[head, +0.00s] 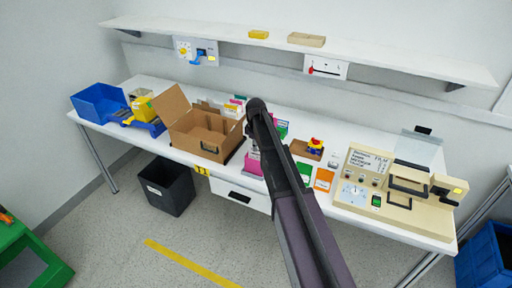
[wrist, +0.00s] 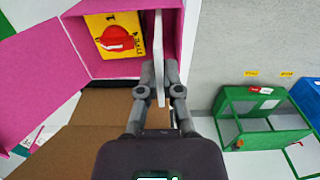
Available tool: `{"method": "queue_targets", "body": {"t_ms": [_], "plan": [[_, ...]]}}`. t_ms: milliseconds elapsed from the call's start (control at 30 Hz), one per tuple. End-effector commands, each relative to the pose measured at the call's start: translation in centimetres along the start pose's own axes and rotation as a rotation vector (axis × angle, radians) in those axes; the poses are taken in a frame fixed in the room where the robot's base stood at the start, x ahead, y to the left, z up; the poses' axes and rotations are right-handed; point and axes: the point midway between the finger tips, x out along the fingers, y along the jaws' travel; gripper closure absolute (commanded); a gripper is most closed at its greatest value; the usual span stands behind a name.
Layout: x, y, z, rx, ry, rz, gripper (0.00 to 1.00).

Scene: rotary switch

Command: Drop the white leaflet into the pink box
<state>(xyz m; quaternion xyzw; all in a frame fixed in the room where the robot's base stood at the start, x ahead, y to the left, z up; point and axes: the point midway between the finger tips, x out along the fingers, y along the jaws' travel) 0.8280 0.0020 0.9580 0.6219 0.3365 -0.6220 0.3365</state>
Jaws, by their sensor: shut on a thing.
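My gripper (wrist: 161,82) is shut on the white leaflet (wrist: 158,48), a thin sheet seen nearly edge-on in the wrist view. The pink box (wrist: 38,68) is open in that view, with one flap spread to the left. A yellow piece with a red knob (wrist: 115,38) shows inside it. The leaflet overlaps the right part of the box opening; I cannot tell how deep it reaches. In the head view, the pink box (head: 252,166) stands near the table's front edge, partly hidden by my arm. The leaflet cannot be made out there.
An open cardboard box (head: 196,145) stands left of the pink box. A small brown tray (head: 300,151) and green and orange cards (head: 323,180) lie to the right, before a beige machine (head: 362,187). A shelf (head: 390,62) runs above the table. A black bin (head: 167,186) stands below.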

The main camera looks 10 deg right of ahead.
Motion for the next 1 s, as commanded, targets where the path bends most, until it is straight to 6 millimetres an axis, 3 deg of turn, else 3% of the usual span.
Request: {"method": "queue_targets", "body": {"t_ms": [233, 700, 800, 867, 1000], "plan": [[1.41, 0.01, 0.01, 0.000, 0.000, 0.000, 1.00], [1.58, 0.07, 0.10, 0.001, 0.000, 0.000, 1.00], [1.58, 0.06, 0.10, 0.001, 0.000, 0.000, 0.66], [1.58, 0.06, 0.09, 0.001, 0.000, 0.000, 0.51], [1.58, 0.06, 0.09, 0.001, 0.000, 0.000, 0.51]]}}
